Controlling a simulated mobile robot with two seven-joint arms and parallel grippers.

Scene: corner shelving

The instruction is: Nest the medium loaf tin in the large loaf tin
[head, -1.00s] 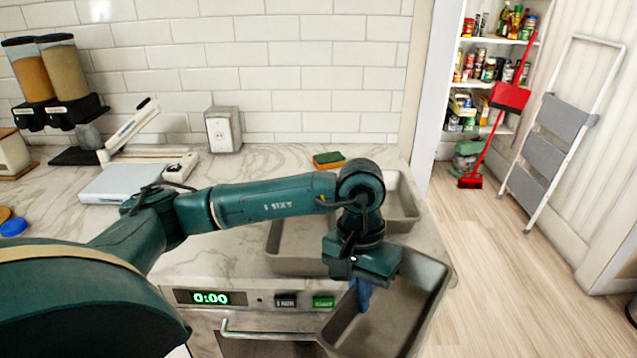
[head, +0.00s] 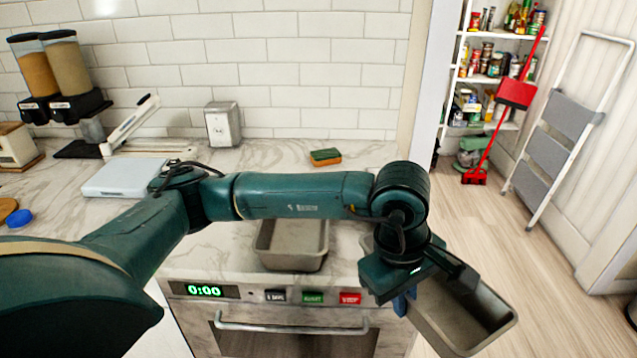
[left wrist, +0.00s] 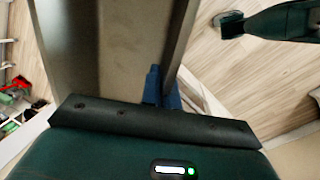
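My left gripper (head: 403,303) has its blue fingers on the near-left wall of a grey metal loaf tin (head: 465,312). It holds this tin tilted, off the counter's front right. In the left wrist view the tin wall (left wrist: 172,42) runs between the blue fingers (left wrist: 162,88). Another grey loaf tin (head: 291,246) stands upright and empty on the counter, left of the gripper. I cannot tell which is medium or large.
The marble counter (head: 225,245) has free room left of the standing tin. A green and orange sponge (head: 325,157) lies at the back. An oven with a bar handle (head: 290,328) is below the counter. A step ladder (head: 555,145) and red broom (head: 495,130) stand right.

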